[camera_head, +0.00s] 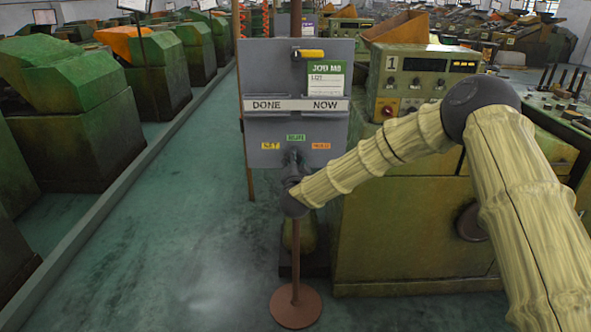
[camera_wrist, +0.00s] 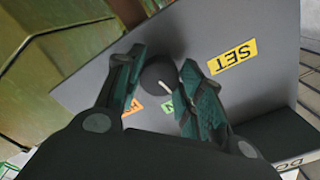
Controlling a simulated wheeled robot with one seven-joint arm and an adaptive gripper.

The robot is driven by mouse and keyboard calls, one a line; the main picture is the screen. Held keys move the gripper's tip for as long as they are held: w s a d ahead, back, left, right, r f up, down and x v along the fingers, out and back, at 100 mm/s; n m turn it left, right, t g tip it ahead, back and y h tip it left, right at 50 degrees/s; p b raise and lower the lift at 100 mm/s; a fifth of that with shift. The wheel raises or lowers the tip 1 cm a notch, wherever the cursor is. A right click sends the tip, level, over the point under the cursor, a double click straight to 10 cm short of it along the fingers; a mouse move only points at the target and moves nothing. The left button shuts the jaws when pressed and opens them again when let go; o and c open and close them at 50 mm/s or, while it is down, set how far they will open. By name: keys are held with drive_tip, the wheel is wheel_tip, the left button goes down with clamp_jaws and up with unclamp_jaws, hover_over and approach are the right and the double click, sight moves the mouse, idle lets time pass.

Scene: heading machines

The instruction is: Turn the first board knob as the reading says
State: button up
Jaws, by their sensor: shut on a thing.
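The grey board (camera_head: 262,75) stands on a post and carries a "DONE" and "NOW" strip. Low on it are a yellow "SET" label (camera_head: 270,146), a green label (camera_head: 296,137) and an orange label (camera_head: 321,146). The dark round knob (camera_wrist: 155,76) sits below the green label; in the head view my gripper (camera_head: 292,162) covers it. In the wrist view my gripper (camera_wrist: 161,62) has its fingers on either side of the knob, shut on it. The knob's white line points toward the green label, partly hidden between the fingers. The "SET" label (camera_wrist: 233,57) shows upside down there.
A green machine marked "1" (camera_head: 392,63), with a red-digit display (camera_head: 425,65), stands right of the board. Open floor (camera_head: 185,260) lies to the left.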

drive_tip(key=shift+m+b, duration=0.8)
drive_tip(key=shift+m, duration=0.3)
drive_tip(key=o, duration=1)
drive_tip(key=shift+d, duration=0.1)
drive_tip(key=s, duration=1.2)
